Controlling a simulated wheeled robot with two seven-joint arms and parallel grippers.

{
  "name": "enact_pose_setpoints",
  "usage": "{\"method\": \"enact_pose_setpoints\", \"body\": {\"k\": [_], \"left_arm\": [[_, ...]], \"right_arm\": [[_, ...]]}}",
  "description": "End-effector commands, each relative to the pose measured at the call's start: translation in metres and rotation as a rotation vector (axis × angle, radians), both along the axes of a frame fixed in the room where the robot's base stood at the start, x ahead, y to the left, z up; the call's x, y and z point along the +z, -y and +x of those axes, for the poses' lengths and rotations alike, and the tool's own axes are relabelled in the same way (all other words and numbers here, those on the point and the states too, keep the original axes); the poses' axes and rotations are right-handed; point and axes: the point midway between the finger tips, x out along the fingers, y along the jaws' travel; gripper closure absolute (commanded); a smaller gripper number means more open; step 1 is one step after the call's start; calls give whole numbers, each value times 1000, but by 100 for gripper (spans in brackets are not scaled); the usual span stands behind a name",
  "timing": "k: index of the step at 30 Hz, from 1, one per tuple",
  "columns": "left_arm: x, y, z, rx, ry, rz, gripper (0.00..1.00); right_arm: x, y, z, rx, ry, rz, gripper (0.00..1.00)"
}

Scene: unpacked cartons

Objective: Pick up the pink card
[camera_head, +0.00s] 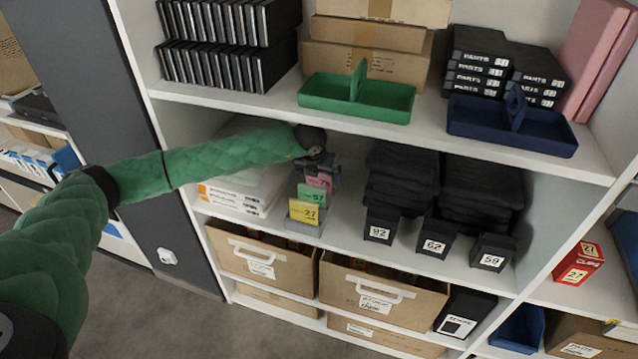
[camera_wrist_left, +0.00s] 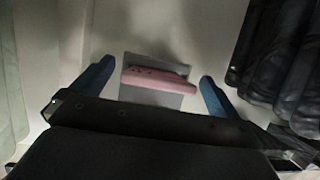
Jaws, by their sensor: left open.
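The pink card (camera_head: 320,181) stands upright at the back of a small grey stepped holder (camera_head: 306,228) on the middle shelf. A green card (camera_head: 311,196) and a yellow card (camera_head: 305,212) stand in front of it. My left gripper (camera_head: 321,161) is directly above and behind the pink card. In the left wrist view the pink card (camera_wrist_left: 156,82) appears between the two blue fingers of my open left gripper (camera_wrist_left: 155,85), with a gap on each side. I cannot tell whether the fingertips are level with the card. My right gripper is not in view.
The upper shelf (camera_head: 430,132) runs just above my left forearm. White packs (camera_head: 235,195) lie left of the holder. Black folded stacks (camera_head: 400,190) and numbered black boxes (camera_head: 380,228) stand to the right. Cardboard bins (camera_head: 262,262) fill the shelf below.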

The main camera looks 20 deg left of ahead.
Motion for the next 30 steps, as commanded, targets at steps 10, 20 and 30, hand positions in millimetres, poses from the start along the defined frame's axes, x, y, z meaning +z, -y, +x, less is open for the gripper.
{"method": "enact_pose_setpoints", "body": {"k": [10, 20, 30], "left_arm": [[0, 0, 0, 1, 0, 0, 45], [4, 0, 0, 1, 1, 0, 45], [22, -1, -3, 0, 26, 0, 45]], "right_arm": [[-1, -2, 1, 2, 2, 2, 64], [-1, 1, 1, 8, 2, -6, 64], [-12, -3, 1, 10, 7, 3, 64]]}}
